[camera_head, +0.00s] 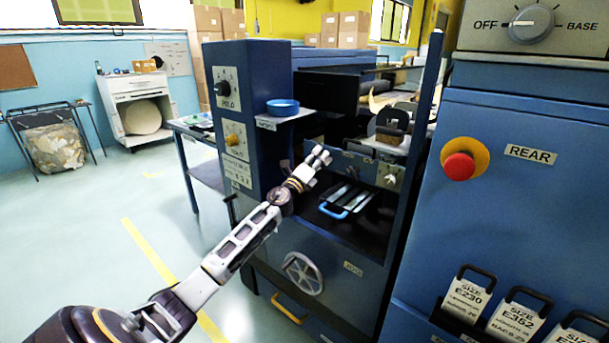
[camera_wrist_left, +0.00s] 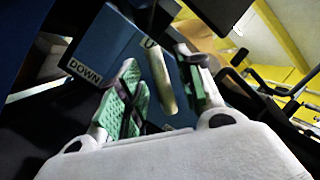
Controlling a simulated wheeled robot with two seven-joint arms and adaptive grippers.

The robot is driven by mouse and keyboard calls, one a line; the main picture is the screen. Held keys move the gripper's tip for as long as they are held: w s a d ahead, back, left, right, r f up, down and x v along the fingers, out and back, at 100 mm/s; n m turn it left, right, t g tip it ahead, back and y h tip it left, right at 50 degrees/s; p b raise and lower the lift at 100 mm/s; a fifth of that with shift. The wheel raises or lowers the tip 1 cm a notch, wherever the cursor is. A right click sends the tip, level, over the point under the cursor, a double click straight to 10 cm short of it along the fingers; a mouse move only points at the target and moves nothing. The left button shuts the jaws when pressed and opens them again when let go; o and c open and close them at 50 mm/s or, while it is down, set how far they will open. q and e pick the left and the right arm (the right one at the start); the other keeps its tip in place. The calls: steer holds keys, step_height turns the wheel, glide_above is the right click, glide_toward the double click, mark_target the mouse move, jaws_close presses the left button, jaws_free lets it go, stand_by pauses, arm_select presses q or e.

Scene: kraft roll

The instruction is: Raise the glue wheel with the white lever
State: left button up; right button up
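The white lever (camera_wrist_left: 160,82) shows in the left wrist view as a cream-coloured rod in front of a blue block (camera_wrist_left: 110,50) labelled DOWN, with a second label starting with U partly hidden. My left gripper (camera_wrist_left: 156,58) is open, with its green-padded fingers on either side of the lever and visible gaps beside it. In the head view my left gripper (camera_head: 319,158) reaches into the front of the blue machine, and I cannot make out the lever there. I cannot identify the glue wheel with certainty. My right gripper is not in view.
The blue machine has a tall left column (camera_head: 250,120) with knobs and a small blue dish (camera_head: 283,107). A blue-handled tray (camera_head: 346,200) sits below my gripper. A red button (camera_head: 459,167) is on the right cabinet.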

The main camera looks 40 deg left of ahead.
arm_select(q)
steer(key=v, duration=1.1)
steer(key=shift+s, duration=0.25)
stand_by(0.5)
steer(key=shift+f, duration=0.1)
stand_by(0.5)
